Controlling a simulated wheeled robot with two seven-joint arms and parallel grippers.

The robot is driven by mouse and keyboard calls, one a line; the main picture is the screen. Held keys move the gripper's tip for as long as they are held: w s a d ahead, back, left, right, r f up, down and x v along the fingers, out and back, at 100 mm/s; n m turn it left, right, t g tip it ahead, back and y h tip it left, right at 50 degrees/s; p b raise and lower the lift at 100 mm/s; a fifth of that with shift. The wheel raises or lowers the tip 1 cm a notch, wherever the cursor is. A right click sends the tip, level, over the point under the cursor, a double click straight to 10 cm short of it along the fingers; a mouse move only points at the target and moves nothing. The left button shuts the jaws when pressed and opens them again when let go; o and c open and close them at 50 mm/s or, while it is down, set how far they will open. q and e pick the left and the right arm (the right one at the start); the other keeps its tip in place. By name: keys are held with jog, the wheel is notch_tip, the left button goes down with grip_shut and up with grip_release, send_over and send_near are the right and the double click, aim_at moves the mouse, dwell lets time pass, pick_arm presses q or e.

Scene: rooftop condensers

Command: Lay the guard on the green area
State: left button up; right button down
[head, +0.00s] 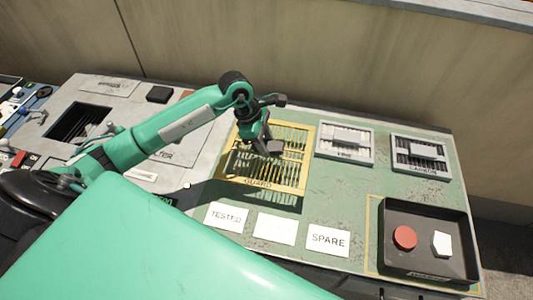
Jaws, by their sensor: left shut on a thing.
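The guard (240,185), a yellow-framed grille marked GUARD, is over the left part of the green area (345,200). My left gripper (262,146) is above the guard's middle, shut on it, and hides part of its bars. A dark shadow shows along the guard's front edge. I cannot tell whether it touches the green surface or is held just above it. My right gripper is not in view.
Two grey filter frames (345,156) (421,171) lie at the back right. A dark tray (458,221) with a red disc (404,237) and a white hexagonal piece (442,244) stands front right. White cards, including TESTED (227,216) and SPARE (328,240), lie in front. A wall rises behind.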

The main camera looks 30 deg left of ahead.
pick_arm(q)
notch_tip(320, 180, down, 2)
jog(key=shift+f, duration=0.2)
notch_tip(320, 180, down, 3)
jog(key=shift+f, duration=0.15)
jog(key=shift+f+p, duration=0.3)
jog(key=shift+f, duration=0.2)
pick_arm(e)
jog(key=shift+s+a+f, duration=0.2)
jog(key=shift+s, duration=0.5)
pick_arm(q)
jog(key=o, duration=1.1)
jog(key=shift+o, duration=0.6)
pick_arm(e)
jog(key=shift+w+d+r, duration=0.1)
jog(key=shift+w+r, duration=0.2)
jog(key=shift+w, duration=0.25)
pick_arm(q)
jog(key=shift+r, duration=0.15)
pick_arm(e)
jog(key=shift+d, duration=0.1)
